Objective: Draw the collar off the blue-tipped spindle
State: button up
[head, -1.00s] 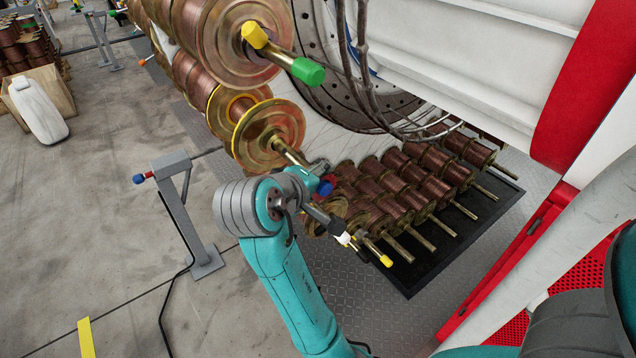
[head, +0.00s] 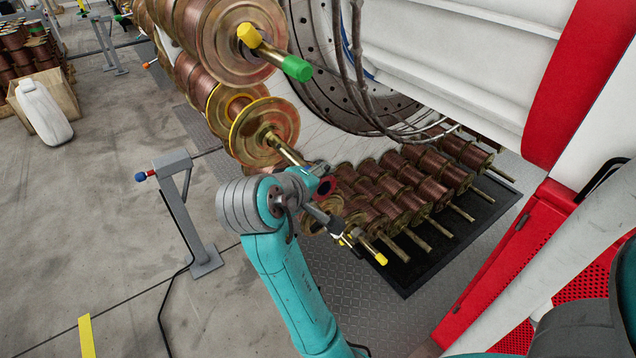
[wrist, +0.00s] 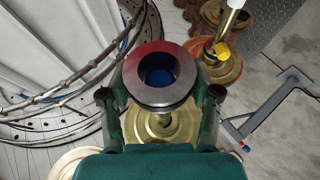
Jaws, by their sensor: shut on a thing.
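In the wrist view my gripper (wrist: 160,92) is shut on a dark steel collar (wrist: 160,98), one finger on each side of it. The blue tip (wrist: 160,77) shows recessed inside the collar's bore. The brass flange of a spool (wrist: 160,127) lies behind. In the head view the brass spindle (head: 287,151) sticks out from the spool (head: 264,134) toward my gripper (head: 318,180). The dark collar (head: 326,186) is at the spindle's outer end. I cannot tell whether the collar still surrounds the tip or is just clear of it.
Above is a spindle with a green tip (head: 297,68) and a yellow piece (head: 249,35). Below right, a black tray (head: 440,255) holds several copper spools on rods. A yellow-tipped rod (head: 376,256) is close to my wrist. A grey stand (head: 188,215) is at left.

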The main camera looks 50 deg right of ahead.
jog(key=shift+s, duration=0.1)
jog(key=s, duration=0.1)
jog(key=s+a, duration=0.1)
jog(key=s, duration=0.1)
jog(key=shift+s, duration=0.3)
dwell(0.4)
jog(key=shift+w+a, duration=0.1)
